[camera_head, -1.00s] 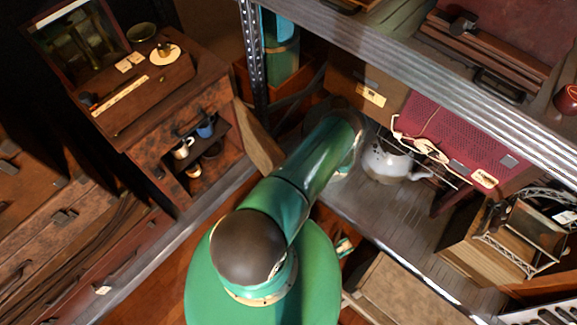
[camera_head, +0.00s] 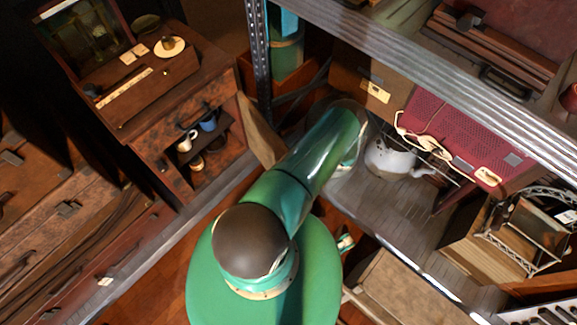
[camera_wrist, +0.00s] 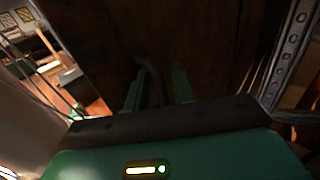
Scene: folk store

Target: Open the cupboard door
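The wooden cupboard (camera_head: 150,105) stands at the left in the head view. Its door (camera_head: 262,132) stands ajar at the right side, swung out from the front. Cups show on the shelves inside. My green arm reaches toward the far side of the door, and hides my gripper in the head view. In the wrist view, my gripper (camera_wrist: 158,88) has its two green fingers apart, in front of a dark brown wooden panel (camera_wrist: 215,50). A dark curved piece (camera_wrist: 152,82), looking like a handle, shows between the fingers. I cannot tell whether they touch it.
A metal shelf rack (camera_head: 420,75) stands close at the right of my arm, with its upright post (camera_head: 257,60) near the door. Reddish floor shows by my body.

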